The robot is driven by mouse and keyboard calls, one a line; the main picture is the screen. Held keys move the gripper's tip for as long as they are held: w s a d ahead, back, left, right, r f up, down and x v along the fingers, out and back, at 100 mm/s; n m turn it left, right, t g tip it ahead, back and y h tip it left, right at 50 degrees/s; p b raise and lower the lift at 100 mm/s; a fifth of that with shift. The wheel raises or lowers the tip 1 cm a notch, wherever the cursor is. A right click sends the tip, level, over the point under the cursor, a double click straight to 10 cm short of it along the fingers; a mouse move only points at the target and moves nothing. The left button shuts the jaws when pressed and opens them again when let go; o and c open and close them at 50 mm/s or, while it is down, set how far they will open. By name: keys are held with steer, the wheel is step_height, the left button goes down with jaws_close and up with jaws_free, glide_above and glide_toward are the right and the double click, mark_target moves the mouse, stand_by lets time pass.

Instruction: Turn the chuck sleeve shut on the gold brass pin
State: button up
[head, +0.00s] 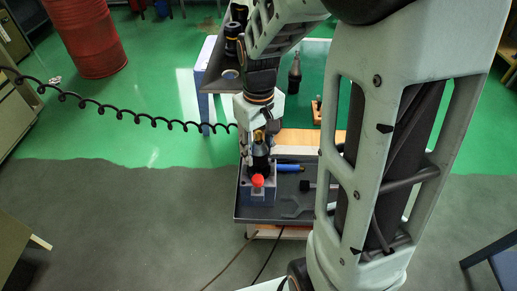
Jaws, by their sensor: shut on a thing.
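The dark chuck sleeve (260,163) stands upright on a grey block in the cart tray, seen in the head view. The gold brass pin (258,136) shows as a small gold patch just above the sleeve, between my fingers. My gripper (258,147) points down over the chuck and is shut on the sleeve, with a finger on each side. The contact and the lower end of the pin are too small to make out.
A red round knob (257,182) sits at the front of the grey block (262,194). The dark tray (245,208) also holds a blue-handled tool (289,168) and a flat grey wrench (293,207). A dark tool holder (295,72) stands behind. A black coiled cable (130,116) hangs at left.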

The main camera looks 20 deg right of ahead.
steer(key=shift+m, duration=0.4)
steer(key=m, duration=0.3)
steer(key=shift+m+b, duration=0.3)
steer(key=shift+b, duration=0.1)
steer(key=shift+m, duration=2.3)
steer(key=o, duration=1.2)
steer(key=shift+c, duration=0.2)
